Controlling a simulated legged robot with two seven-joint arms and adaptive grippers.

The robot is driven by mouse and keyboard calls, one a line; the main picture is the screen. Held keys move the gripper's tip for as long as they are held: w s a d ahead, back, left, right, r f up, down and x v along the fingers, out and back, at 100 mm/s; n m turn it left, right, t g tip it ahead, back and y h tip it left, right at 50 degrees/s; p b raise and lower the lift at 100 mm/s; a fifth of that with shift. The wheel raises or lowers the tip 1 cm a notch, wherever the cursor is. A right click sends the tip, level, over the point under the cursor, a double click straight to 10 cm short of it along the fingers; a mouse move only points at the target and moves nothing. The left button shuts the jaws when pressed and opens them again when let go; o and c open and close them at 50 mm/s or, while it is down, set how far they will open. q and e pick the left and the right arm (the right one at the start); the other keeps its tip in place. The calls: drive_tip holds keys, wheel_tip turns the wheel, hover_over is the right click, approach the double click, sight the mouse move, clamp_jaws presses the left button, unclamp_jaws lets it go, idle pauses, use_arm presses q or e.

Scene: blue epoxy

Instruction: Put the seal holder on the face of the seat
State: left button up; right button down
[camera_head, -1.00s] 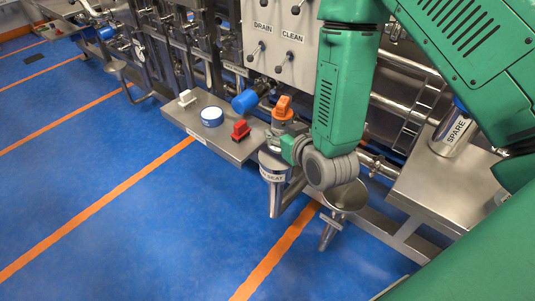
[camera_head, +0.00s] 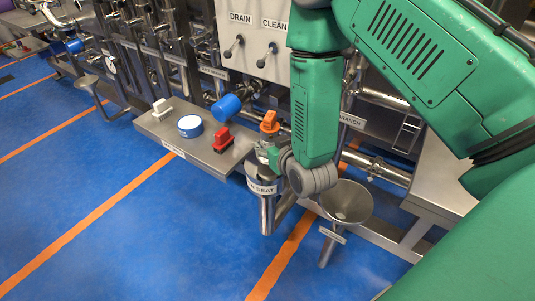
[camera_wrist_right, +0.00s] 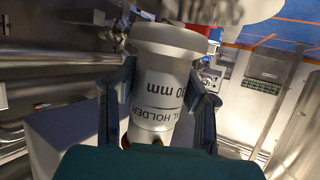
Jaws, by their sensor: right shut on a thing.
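My right gripper (camera_head: 266,153) is just above the seat (camera_head: 262,187), a steel cup on a pipe with a label ending in "SEAT". In the right wrist view the gripper (camera_wrist_right: 162,100) is shut on the seal holder (camera_wrist_right: 165,80), a pale metal cylinder with a wider flange and upside-down lettering reading "HOLDER" and "30 mm". One dark finger lies along each side of it. In the head view the holder is mostly hidden by the gripper, so I cannot tell whether it touches the seat. My left gripper is not in view.
A steel shelf (camera_head: 192,150) left of the seat carries a white block (camera_head: 161,108), a blue-and-white round piece (camera_head: 190,126) and a red block (camera_head: 222,140). An orange handle (camera_head: 270,122) stands behind the gripper. A steel funnel (camera_head: 346,203) is close on the right.

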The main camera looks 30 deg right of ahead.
drive_tip(key=shift+f, duration=0.95)
drive_tip(key=shift+a+f+b, duration=0.2)
drive_tip(key=shift+f+b, duration=0.1)
drive_tip(key=shift+a+r, duration=0.2)
drive_tip(key=shift+a, duration=0.15)
drive_tip(key=shift+f, duration=0.15)
drive_tip(key=c, duration=1)
unclamp_jaws()
drive_tip(key=shift+d, duration=0.1)
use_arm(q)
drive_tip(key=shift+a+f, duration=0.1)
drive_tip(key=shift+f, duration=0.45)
use_arm(e)
drive_tip(key=shift+d+f, duration=0.1)
drive_tip(key=shift+d, duration=0.2)
